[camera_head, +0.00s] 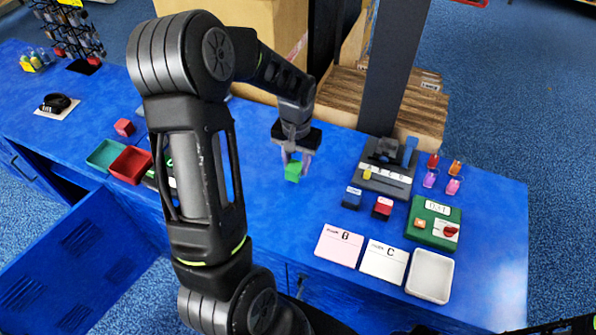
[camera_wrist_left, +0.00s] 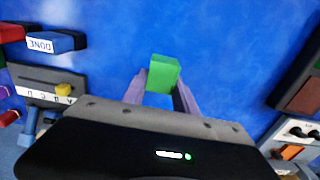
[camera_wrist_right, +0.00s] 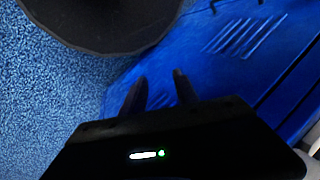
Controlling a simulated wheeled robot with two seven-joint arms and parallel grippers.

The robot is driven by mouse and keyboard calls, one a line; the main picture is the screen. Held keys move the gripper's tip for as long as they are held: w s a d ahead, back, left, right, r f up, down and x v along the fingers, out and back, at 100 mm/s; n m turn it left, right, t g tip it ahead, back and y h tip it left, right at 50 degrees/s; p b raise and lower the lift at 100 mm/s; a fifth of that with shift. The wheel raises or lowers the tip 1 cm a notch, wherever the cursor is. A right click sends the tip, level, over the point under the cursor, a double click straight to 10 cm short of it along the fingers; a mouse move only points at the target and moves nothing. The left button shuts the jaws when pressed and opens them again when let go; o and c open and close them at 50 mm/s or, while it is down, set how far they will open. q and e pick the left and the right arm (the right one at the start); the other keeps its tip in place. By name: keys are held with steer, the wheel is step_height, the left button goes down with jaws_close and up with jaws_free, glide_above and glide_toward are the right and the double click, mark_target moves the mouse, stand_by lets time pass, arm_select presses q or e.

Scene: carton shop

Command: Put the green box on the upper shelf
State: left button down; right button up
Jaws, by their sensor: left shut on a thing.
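The green box (camera_head: 293,171) is a small bright green block between the fingertips of my left gripper (camera_head: 296,157), over the middle of the blue tabletop. The left wrist view shows the green box (camera_wrist_left: 163,73) between the two grey fingers, which are shut on it. I cannot tell whether it touches the tabletop. My right gripper (camera_wrist_right: 158,88) shows in its own wrist view, fingers apart and empty, in front of a blue cabinet side. I cannot make out an upper shelf in these views.
Red (camera_head: 130,165) and green (camera_head: 104,154) trays lie left of my left arm. A grey labelled rack (camera_head: 387,180), blue (camera_head: 352,197) and red (camera_head: 382,207) blocks, cards and a white tray (camera_head: 430,276) stand right. A dark post (camera_head: 393,75) rises behind. Tabletop around the box is clear.

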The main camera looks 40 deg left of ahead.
mark_target(296, 173)
arm_select(q)
steer(key=shift+f, duration=1.9)
steer(key=shift+f, duration=0.1)
steer(key=c, duration=1)
jaws_free()
steer(key=shift+o, duration=0.2)
step_height(296, 173, up, 12)
steer(key=shift+r, duration=0.15)
